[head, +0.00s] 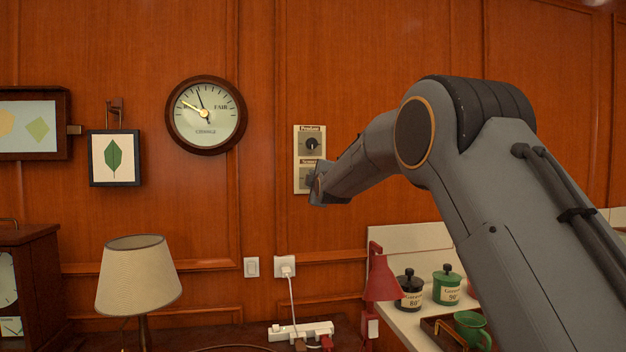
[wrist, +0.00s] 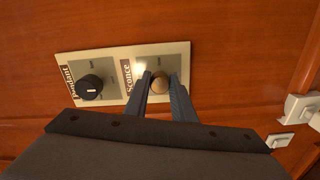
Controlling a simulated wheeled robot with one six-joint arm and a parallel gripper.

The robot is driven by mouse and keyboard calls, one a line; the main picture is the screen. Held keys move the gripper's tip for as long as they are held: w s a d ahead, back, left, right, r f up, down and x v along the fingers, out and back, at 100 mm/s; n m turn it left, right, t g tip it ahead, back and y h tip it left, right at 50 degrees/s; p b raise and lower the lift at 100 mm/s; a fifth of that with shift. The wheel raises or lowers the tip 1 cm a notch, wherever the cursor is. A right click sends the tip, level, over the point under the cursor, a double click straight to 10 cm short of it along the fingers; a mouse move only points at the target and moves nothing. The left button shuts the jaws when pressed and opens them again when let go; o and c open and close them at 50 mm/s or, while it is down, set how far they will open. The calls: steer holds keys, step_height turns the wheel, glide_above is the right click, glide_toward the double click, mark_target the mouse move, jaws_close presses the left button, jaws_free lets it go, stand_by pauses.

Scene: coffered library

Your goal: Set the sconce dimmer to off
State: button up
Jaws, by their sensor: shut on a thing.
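The dimmer plate (head: 297,163) is a cream panel on the wood wall with two knobs, one above the other in the head view. The upper one is the black pendant knob (head: 312,143); it also shows at the left in the wrist view (wrist: 90,87). The lower one is the brass-coloured sconce knob (wrist: 161,80), beside the "Sconce" label. My gripper (wrist: 162,84) is shut on the sconce knob, one finger on each side. In the head view my gripper (head: 316,188) covers most of that knob. The sconce knob's pointer is hidden, so its setting cannot be read.
A round dial (head: 206,115) and a framed leaf picture (head: 115,158) hang left of the plate. A light switch (head: 251,267) and a socket (head: 285,267) sit below. A lamp (head: 138,275), a red lamp (head: 381,275) and canisters (head: 446,287) stand lower down.

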steer(key=n+p, duration=0.2)
steer(key=n, duration=1.1)
steer(key=shift+n+p, duration=0.3)
stand_by(0.4)
steer(key=o, duration=1.1)
steer(key=shift+c, duration=0.2)
steer(key=shift+s, duration=0.1)
steer(key=b+v, duration=0.2)
steer(key=v, duration=0.5)
steer(key=shift+s, duration=0.35)
steer(key=shift+d, duration=0.1)
